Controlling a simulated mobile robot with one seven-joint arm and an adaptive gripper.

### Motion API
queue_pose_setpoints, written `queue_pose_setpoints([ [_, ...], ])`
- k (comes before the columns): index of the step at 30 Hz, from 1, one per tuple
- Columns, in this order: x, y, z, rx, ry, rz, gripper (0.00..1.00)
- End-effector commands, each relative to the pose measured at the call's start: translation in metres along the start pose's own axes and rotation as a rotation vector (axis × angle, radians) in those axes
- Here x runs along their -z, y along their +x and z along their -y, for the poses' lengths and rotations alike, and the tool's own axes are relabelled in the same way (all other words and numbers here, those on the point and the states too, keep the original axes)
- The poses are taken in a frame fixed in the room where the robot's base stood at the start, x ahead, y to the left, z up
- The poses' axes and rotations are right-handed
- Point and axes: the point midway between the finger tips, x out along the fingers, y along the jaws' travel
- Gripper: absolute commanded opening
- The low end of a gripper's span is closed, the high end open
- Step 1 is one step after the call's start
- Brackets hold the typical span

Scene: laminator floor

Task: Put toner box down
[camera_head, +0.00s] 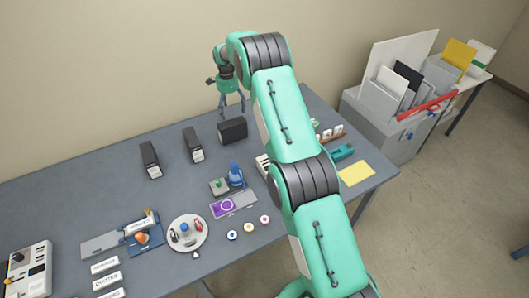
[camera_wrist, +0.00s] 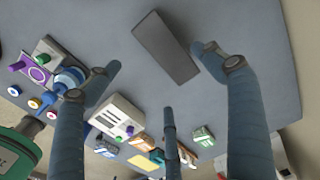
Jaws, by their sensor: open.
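A dark box (camera_head: 232,130), likely the toner box, rests on the table under my gripper, lying on its side in the head view. It also shows in the wrist view as a plain dark grey block (camera_wrist: 165,47). My gripper (camera_head: 231,108) is above the box with its fingers pointing down. In the wrist view the fingers (camera_wrist: 157,62) are spread wide, with nothing held between them. The box appears apart from the fingertips.
The grey table (camera_head: 60,205) is clear behind and left of the boxes. A blue bottle (camera_head: 236,175), a purple-marked device (camera_head: 226,205) and a round plate (camera_head: 202,240) lie in front. A yellow sheet (camera_head: 357,173) is at right. A file bin (camera_head: 385,120) stands beyond the table.

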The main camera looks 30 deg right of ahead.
Motion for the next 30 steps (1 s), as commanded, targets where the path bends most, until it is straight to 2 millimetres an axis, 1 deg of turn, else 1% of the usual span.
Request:
queue_pose_setpoints([
  [1,-0.002,-0.015,-0.002,0.009,-0.017,-0.002,0.82],
  [5,-0.009,-0.052,-0.013,0.027,-0.073,-0.006,0.82],
  [9,-0.019,-0.095,-0.030,0.049,-0.145,-0.012,0.82],
  [14,-0.030,-0.142,-0.053,0.074,-0.231,-0.021,0.82],
  [21,-0.048,-0.207,-0.094,0.109,-0.357,-0.037,0.82],
  [26,-0.059,-0.246,-0.126,0.133,-0.441,-0.051,0.82],
  [30,-0.069,-0.277,-0.156,0.154,-0.514,-0.064,0.82],
])
